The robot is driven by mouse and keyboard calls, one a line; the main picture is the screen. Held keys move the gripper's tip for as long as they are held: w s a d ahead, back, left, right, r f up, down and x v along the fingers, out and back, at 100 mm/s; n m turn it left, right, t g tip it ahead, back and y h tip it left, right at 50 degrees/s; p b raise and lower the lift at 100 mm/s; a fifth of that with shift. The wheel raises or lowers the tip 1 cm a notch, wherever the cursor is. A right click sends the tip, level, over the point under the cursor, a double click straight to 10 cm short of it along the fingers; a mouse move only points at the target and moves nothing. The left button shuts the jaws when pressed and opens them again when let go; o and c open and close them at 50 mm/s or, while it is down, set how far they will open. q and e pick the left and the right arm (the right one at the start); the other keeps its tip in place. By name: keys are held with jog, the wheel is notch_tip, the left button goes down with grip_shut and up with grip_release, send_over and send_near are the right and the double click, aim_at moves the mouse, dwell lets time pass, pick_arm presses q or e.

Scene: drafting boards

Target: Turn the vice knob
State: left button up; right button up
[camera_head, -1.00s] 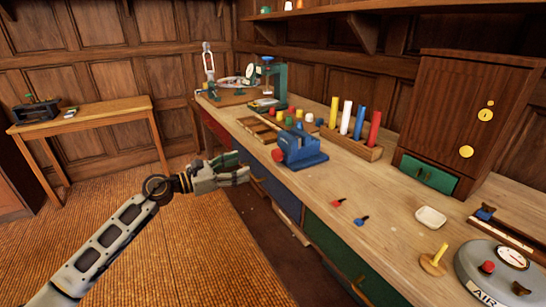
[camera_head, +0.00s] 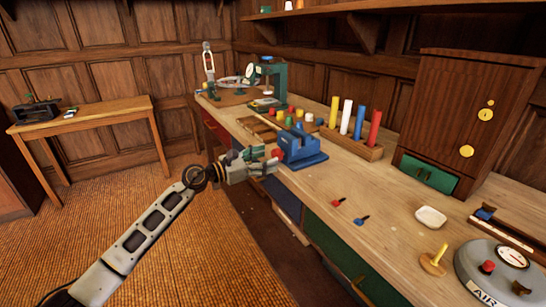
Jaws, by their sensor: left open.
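The blue vice (camera_head: 302,148) stands at the front edge of the workbench. Its red knob (camera_head: 278,155) is on the vice's left side, facing out over the bench edge. It is partly hidden by my gripper. My left gripper (camera_head: 271,162) is open with its fingertips at the knob. I cannot tell whether the fingers touch the knob or lie to either side of it. My right gripper is not in view.
The workbench (camera_head: 307,183) runs along the right wall. A wooden holder (camera_head: 346,144) with coloured rods stands behind the vice. Small red and blue pieces (camera_head: 361,220) and a white dish (camera_head: 431,217) lie nearer. A side table (camera_head: 88,113) stands at the left.

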aim_at(274, 155)
pick_arm(q)
jog(key=shift+x, duration=1.7)
jog(key=c, duration=1)
jog(key=shift+c, duration=0.2)
